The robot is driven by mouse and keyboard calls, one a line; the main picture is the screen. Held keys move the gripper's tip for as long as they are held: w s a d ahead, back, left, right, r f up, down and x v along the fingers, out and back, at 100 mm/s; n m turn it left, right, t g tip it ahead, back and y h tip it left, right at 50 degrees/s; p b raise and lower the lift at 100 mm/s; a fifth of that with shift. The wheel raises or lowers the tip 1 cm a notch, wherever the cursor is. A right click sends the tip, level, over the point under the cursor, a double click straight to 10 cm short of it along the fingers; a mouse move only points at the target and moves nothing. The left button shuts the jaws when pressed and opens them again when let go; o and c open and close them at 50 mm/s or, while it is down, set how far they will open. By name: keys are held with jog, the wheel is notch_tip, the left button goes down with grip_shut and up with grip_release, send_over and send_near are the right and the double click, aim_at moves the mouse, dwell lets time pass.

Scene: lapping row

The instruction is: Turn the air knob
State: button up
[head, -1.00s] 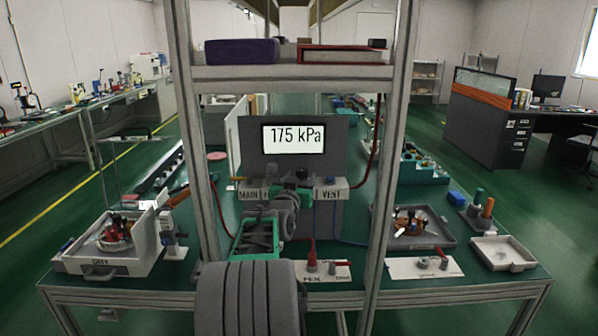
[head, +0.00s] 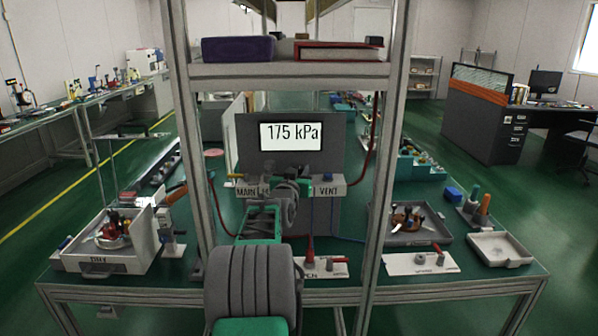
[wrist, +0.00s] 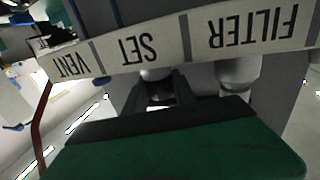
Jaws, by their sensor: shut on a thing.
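The display (head: 291,136) on the grey panel (head: 250,160) reads 175 kPa. Below it a label strip (head: 325,191) shows MAIN and VENT; my arm hides the labels between. In the wrist view the strip (wrist: 110,58) is upside down and reads VENT, SET and FILTER. My gripper (head: 294,180) is at the strip's middle. In the wrist view my gripper (wrist: 162,88) is shut on a pale knob (wrist: 155,74) beside the SET label, mostly hidden by the dark fingers. A pale round part (wrist: 238,75) stands beside the FILTER label, apart from the fingers.
Frame posts and a shelf (head: 290,70) with a purple box (head: 238,49) enclose the arm's space. A red-handled valve (head: 310,252) stands in front of the panel.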

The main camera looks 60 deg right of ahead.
grip_shut()
jog(key=shift+w+f+m+g+b, duration=0.25)
jog(key=shift+g+b, duration=0.35)
jog(key=shift+b, duration=0.35)
jog(key=shift+s+r+m+g+b, duration=0.15)
jog(key=shift+r+m+g+b, duration=0.05)
jog(key=shift+m+g+b, duration=0.25)
jog(key=shift+s+r, duration=0.1)
jog(key=o, duration=0.9)
grip_release()
jog(key=shift+c, duration=0.2)
jog(key=a, duration=0.7)
jog(key=shift+s+a+b, duration=0.35)
jog(key=shift+a, duration=0.05)
